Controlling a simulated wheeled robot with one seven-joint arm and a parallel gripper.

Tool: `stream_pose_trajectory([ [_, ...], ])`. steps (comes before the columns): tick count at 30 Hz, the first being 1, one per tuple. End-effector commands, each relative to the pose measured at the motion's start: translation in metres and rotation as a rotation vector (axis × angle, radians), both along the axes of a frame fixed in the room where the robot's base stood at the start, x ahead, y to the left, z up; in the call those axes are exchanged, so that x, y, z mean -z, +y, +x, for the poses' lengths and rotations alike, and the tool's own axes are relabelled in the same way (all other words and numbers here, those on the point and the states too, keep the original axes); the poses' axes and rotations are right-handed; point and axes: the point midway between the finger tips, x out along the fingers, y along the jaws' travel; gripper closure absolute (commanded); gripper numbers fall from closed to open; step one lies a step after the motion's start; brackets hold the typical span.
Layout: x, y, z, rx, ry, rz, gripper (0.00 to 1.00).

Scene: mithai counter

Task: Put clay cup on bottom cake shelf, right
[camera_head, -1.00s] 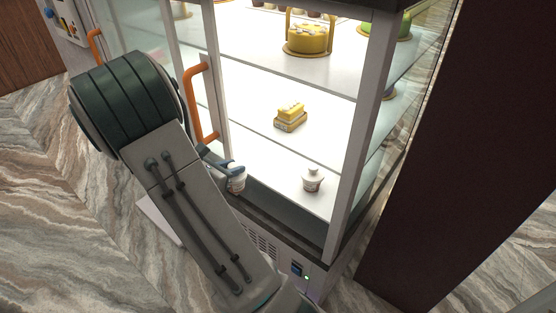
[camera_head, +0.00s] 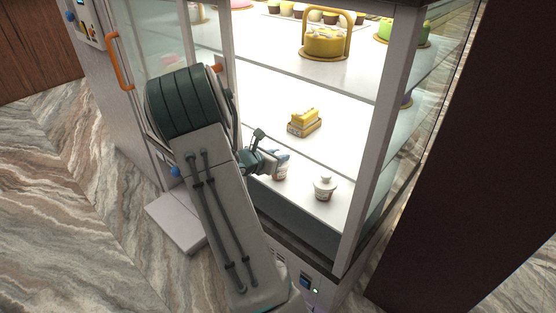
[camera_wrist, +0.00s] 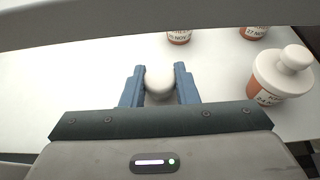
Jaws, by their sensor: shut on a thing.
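My gripper (camera_wrist: 160,88) is shut on a clay cup; its rounded white top (camera_wrist: 160,80) shows between the blue fingers in the wrist view. In the head view, the held cup (camera_head: 281,174) is partly hidden by my gripper (camera_head: 272,160) and is at the front of the lit bottom cake shelf (camera_head: 300,196). Whether it touches the shelf, I cannot tell. Another cup with a white lid (camera_head: 325,187) stands to its right on that shelf; in the wrist view a labelled terracotta cup (camera_wrist: 280,78) stands right of my fingers.
Two more labelled cups (camera_wrist: 180,38) (camera_wrist: 253,32) stand farther back in the wrist view. A yellow cake block (camera_head: 304,123) is on the shelf above, and a yellow cake (camera_head: 326,43) higher up. A white frame post (camera_head: 377,150) bounds the opening on the right.

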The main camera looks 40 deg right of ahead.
Motion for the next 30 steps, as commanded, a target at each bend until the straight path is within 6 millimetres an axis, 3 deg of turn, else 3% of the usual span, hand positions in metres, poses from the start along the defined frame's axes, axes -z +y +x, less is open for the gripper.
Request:
stream_pose_trajectory([
  [12,0.008,0.000,0.000,0.001,-0.002,-0.002,1.00],
  [13,0.007,0.000,0.000,0.001,-0.002,-0.001,0.65],
  [15,0.007,0.000,0.000,0.001,-0.002,-0.001,0.51],
  [26,0.002,0.000,0.000,0.001,-0.002,-0.001,0.51],
  [30,-0.007,0.020,0.000,-0.002,-0.003,0.000,0.51],
])
